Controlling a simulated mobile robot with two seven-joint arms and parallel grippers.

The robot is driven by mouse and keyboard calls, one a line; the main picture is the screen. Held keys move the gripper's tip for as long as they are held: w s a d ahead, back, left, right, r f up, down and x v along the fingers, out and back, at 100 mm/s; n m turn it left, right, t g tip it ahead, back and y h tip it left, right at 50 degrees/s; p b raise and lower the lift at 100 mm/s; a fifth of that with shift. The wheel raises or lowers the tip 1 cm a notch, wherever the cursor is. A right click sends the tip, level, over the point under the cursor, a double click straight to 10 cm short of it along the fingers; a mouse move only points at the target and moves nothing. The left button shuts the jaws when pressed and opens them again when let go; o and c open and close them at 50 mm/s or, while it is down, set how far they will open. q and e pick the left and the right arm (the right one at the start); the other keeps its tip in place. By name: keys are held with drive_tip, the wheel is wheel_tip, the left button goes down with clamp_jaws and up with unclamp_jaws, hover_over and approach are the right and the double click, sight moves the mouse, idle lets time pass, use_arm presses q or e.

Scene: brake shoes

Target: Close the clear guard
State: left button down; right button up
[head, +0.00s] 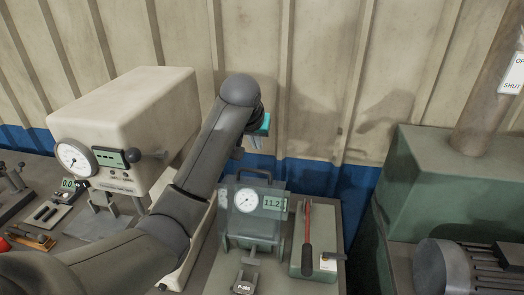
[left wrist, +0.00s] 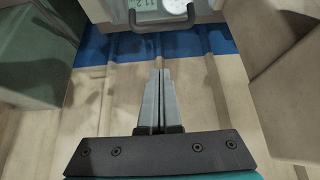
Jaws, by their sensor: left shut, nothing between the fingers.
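The clear guard (head: 231,187) is a see-through panel with a dark frame on the small grey test fixture, by its round dial and green 11.2 display. A dark bar handle (head: 254,172) is at its upper edge; it also shows at the top of the left wrist view (left wrist: 161,26). My left gripper (head: 239,153) hangs above and slightly behind the handle, partly hidden by my own arm. In the left wrist view its fingers (left wrist: 160,72) are together, empty and apart from the handle. Exactly how far the guard is swung cannot be told. My right gripper is out of view.
A cream gauge machine (head: 135,110) stands left of the fixture. A red-handled lever (head: 307,240) on a green box is to its right. A large green machine (head: 450,190) is farther right. The wall (head: 330,80) is close behind the fixture.

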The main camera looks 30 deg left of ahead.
sight(258, 180)
use_arm(q)
drive_tip(key=shift+w+f, duration=0.15)
drive_tip(key=shift+f, duration=0.2)
drive_tip(key=x, duration=0.3)
drive_tip(key=shift+w+f, duration=0.1)
drive_tip(key=shift+f, duration=0.2)
drive_tip(key=shift+s+d+f+p, duration=0.1)
drive_tip(key=shift+s+f+p, duration=0.15)
drive_tip(key=shift+f+p, duration=0.6)
drive_tip(key=shift+s+f+p, duration=0.25)
drive_tip(key=shift+f+p, duration=0.05)
drive_tip(key=shift+f, duration=0.9)
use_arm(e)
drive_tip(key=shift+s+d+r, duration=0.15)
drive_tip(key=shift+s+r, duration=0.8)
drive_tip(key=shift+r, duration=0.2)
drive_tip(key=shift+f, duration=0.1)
